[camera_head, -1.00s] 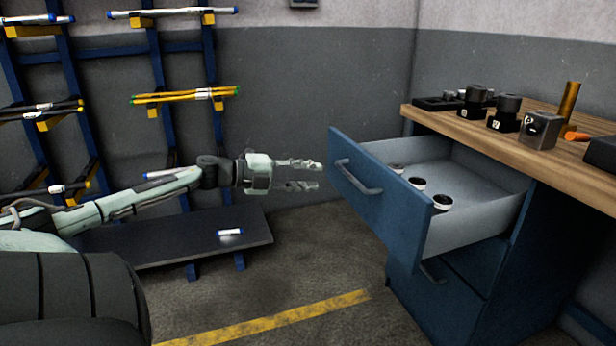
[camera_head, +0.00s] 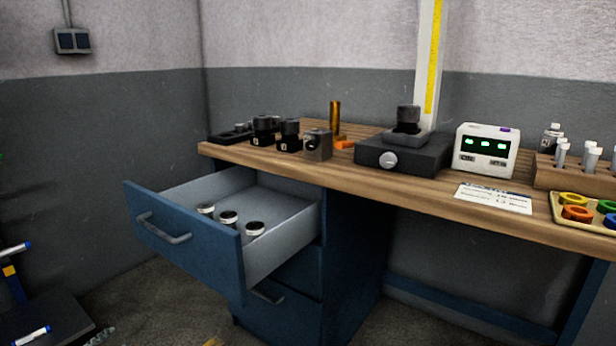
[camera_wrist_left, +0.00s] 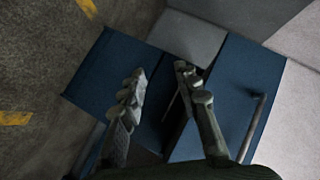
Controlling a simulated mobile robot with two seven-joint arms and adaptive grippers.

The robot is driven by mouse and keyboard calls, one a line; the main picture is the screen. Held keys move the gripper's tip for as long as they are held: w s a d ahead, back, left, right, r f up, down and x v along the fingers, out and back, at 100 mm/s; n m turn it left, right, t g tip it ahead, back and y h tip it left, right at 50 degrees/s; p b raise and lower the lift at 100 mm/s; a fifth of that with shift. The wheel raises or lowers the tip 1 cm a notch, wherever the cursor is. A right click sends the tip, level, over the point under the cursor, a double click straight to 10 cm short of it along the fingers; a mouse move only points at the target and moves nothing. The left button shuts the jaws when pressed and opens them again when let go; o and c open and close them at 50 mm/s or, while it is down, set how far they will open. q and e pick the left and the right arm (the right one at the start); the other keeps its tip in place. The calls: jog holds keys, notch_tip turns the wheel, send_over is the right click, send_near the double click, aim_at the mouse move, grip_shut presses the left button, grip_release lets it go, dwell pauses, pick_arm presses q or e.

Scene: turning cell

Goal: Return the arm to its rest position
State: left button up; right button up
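My left gripper (camera_wrist_left: 160,82) is open in the left wrist view, its two fingers apart with nothing between them. Blue cabinet surfaces lie beyond the fingers there. In the head view only a small grey tip, probably of this gripper, shows at the bottom edge left of centre. My left arm is otherwise out of that view. My right gripper is in neither view. The blue drawer (camera_head: 180,245) stands pulled open under the bench, with several short dark cylinders with pale rims (camera_head: 228,218) inside. Its handle (camera_wrist_left: 254,128) also seems to show in the left wrist view.
The wooden bench (camera_head: 380,188) carries dark tool holders (camera_head: 288,135), a brass cylinder (camera_head: 335,118), a black gauge base (camera_head: 402,155), a white display box (camera_head: 487,148) and a tray of coloured rings (camera_head: 560,212). A dark low shelf (camera_head: 45,325) is at lower left.

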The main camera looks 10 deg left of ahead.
pick_arm(q)
jog(key=s+d+f+n+g, duration=0.55)
jog(key=s+d+f, duration=0.35)
jog(key=d+f, duration=0.45)
jog(key=s+d+f+g+h, duration=0.1)
jog(key=s+d+f+g, duration=0.1)
jog(key=s+d, duration=0.2)
jog(key=s+d+f+n+g+h, duration=0.1)
jog(key=s+d, duration=0.3)
jog(key=d, duration=0.7)
jog(key=shift+f+g+h, duration=0.4)
jog(key=shift+f+g, duration=0.45)
jog(key=shift+s, duration=0.1)
